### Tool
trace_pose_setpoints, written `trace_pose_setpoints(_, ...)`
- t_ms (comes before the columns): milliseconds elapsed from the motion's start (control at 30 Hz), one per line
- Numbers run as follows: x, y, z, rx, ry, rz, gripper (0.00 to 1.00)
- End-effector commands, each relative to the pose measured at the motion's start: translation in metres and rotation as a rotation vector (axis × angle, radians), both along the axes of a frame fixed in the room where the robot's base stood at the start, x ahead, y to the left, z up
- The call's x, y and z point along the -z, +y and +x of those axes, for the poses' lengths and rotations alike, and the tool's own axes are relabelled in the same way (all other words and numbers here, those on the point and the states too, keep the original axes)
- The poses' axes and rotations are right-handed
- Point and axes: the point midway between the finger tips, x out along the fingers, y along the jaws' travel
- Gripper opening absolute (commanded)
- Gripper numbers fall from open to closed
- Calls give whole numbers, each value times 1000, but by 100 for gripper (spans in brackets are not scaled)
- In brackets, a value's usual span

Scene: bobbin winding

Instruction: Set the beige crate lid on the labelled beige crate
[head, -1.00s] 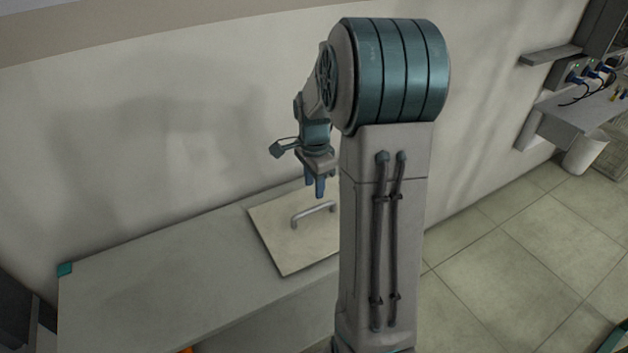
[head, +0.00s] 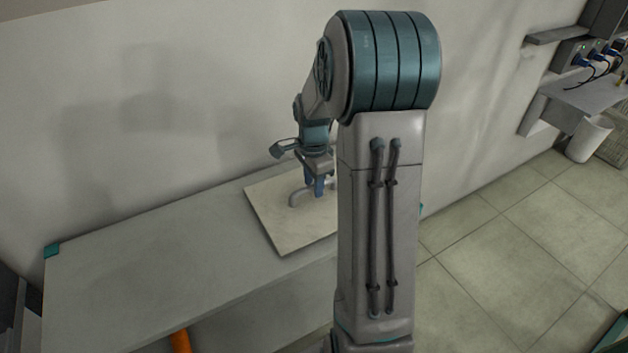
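The beige crate lid (head: 277,228) lies flat on the grey table, partly hidden on its right by my arm. Its grey bar handle (head: 299,198) stands up from the middle. My gripper (head: 315,188) points down with its blue fingers at the handle. From this view I cannot tell whether the fingers are open or shut on the handle. The labelled beige crate is not in view.
The grey table (head: 150,275) is bare to the left of the lid, with a wall close behind it. An orange object (head: 181,341) shows below the front edge. A white bin (head: 588,140) and a shelf with cables (head: 580,95) are at the far right.

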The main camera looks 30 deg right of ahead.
Motion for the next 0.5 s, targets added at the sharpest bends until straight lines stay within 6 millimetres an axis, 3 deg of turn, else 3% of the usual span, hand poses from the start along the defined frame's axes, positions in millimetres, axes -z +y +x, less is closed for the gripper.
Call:
trace_pose_setpoints(33,0,0,0,0,0,0,25)
trace_pose_setpoints(133,0,0,0,0,0,0,0)
trace_pose_setpoints(367,-4,0,0,0,-1,0,0)
trace_pose_setpoints(500,-18,0,0,0,-2,-1,0)
